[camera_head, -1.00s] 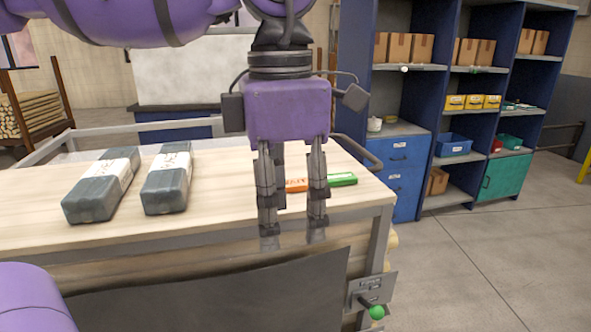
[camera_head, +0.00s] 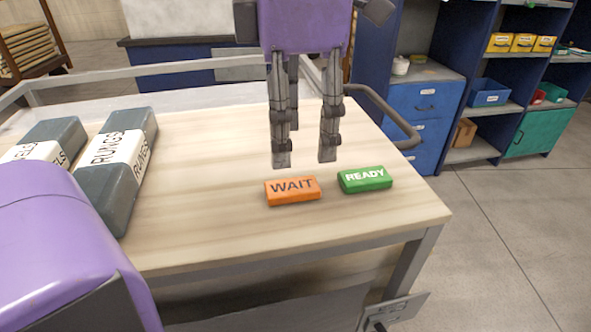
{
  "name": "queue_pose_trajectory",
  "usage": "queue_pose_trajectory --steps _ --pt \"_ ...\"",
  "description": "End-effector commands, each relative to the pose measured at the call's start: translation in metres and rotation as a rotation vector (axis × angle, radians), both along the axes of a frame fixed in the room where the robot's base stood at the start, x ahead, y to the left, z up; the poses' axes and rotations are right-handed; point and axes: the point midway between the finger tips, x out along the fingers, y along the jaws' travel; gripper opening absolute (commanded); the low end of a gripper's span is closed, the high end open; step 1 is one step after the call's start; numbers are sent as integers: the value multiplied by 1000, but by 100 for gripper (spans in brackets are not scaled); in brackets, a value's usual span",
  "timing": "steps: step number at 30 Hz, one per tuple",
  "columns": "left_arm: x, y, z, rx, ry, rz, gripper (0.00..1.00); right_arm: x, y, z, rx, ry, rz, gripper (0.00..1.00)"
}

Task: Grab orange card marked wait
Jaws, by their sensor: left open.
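The orange card (camera_head: 292,191) marked WAIT lies flat on the light wood tabletop (camera_head: 210,235), near its right end. A green card (camera_head: 365,179) marked READY lies just to its right, with a small gap. My left gripper (camera_head: 305,163) hangs fingers down, open and empty. Its two fingertips show above and a little behind the orange card in the picture, apart from it. My right gripper is not in view.
Two dark wrapped packs with white labels, one nearer the cards (camera_head: 117,165) and one farther left (camera_head: 52,142), lie on the table. A metal rail (camera_head: 385,120) bounds the table's right back side. Blue shelving (camera_head: 500,90) stands behind right.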

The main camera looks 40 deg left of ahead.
Motion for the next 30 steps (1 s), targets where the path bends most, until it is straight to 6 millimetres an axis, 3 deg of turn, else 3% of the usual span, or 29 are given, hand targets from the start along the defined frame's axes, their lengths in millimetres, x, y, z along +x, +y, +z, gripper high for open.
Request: queue_pose_trajectory --steps 18,26,30 --pt "0 0 -73 0 3 1 53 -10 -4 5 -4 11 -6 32" --pt "1 0 -76 -1 -1 0 53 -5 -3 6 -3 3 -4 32" --pt "1 0 -76 -1 -1 0 36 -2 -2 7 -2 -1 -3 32"
